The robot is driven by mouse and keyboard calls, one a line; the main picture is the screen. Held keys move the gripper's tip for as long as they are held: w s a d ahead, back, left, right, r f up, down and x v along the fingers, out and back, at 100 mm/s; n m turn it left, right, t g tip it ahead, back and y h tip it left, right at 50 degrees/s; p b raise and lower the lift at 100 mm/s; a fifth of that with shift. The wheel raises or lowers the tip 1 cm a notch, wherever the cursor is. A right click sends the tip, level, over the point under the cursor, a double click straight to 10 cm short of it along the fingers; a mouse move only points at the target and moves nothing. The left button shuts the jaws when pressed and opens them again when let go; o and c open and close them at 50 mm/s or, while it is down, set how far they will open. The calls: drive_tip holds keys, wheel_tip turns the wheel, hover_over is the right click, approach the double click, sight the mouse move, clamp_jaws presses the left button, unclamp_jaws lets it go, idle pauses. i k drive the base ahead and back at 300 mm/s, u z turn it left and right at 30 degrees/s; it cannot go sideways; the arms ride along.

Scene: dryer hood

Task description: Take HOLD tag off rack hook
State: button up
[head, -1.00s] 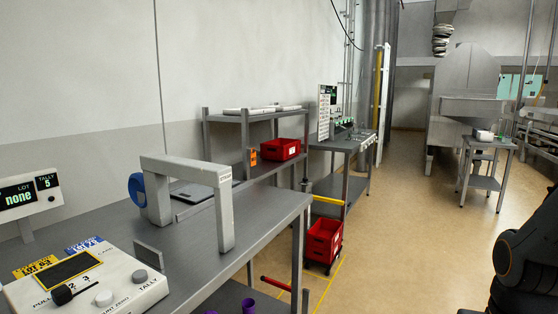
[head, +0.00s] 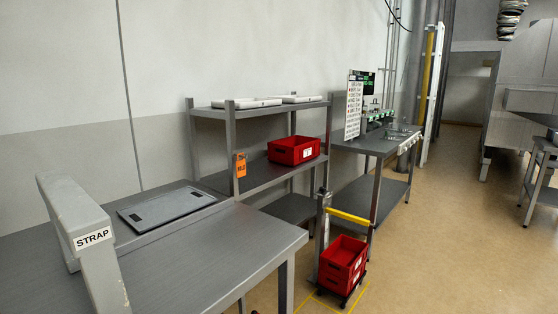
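The orange HOLD tag (head: 240,166) hangs at the near upright of the grey metal rack (head: 233,138), below the top shelf and about level with the middle shelf. The hook itself is too small to make out. A red bin (head: 294,150) with a white label sits on the rack's middle shelf, right of the tag. White flat items (head: 246,103) lie on the top shelf. My gripper is not in the head view now, so its state is hidden.
Open floor (head: 430,240) lies to the right.

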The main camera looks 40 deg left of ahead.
sight(239, 165)
drive_tip(key=u, duration=0.15)
drive_tip(key=i, duration=1.5)
drive_tip(key=u, duration=1.2)
drive_tip(key=i, duration=0.95)
drive_tip(key=u, duration=0.95)
